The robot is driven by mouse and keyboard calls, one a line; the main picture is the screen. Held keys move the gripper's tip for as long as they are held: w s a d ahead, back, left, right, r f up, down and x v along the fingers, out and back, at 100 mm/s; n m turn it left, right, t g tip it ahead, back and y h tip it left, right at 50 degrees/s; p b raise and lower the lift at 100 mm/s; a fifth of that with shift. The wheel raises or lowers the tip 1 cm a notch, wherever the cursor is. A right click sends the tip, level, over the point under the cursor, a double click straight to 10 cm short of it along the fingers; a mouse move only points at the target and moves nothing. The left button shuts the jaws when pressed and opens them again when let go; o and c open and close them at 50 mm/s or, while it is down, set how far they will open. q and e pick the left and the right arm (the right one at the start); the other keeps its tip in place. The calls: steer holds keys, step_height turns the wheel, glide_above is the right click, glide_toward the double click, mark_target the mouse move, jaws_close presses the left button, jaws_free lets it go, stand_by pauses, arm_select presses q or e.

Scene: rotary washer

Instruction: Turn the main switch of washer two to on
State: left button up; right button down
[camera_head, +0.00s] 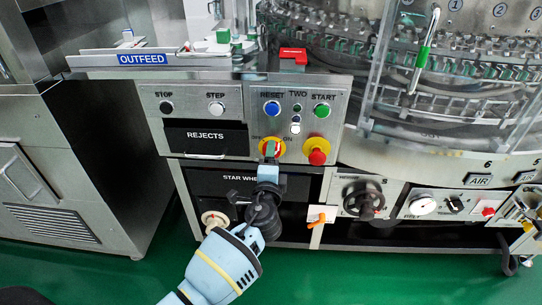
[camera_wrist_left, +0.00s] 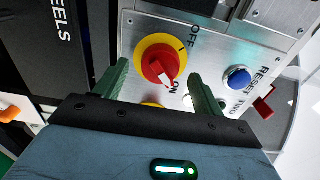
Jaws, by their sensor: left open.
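The main switch is a red rotary knob on a round yellow plate (camera_head: 264,143), on the panel marked TWO. In the left wrist view the red knob (camera_wrist_left: 157,66) lies between labels OFF and ON; its white-marked handle appears to point toward ON. My left gripper (camera_head: 270,156) is in front of the switch and partly covers it in the head view. In the left wrist view my left gripper (camera_wrist_left: 160,88) is open, its green fingers on either side of the knob's line. Contact with the knob cannot be told. My right gripper is not in view.
A red mushroom button (camera_head: 317,156) on a yellow collar sits close to the right of the switch. Above are a blue RESET button (camera_head: 272,108) and a green START button (camera_head: 321,110). A STAR WHEEL panel lies below, with an orange-handled switch (camera_head: 317,219) beside it.

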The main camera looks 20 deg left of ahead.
arm_select(q)
steer(key=v, duration=0.6)
steer(key=shift+p, duration=0.45)
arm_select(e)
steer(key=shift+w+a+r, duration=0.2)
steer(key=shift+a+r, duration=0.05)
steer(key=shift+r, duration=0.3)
arm_select(q)
steer(key=shift+r, duration=0.1)
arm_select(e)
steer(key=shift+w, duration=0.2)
arm_select(q)
steer(key=shift+s, duration=0.1)
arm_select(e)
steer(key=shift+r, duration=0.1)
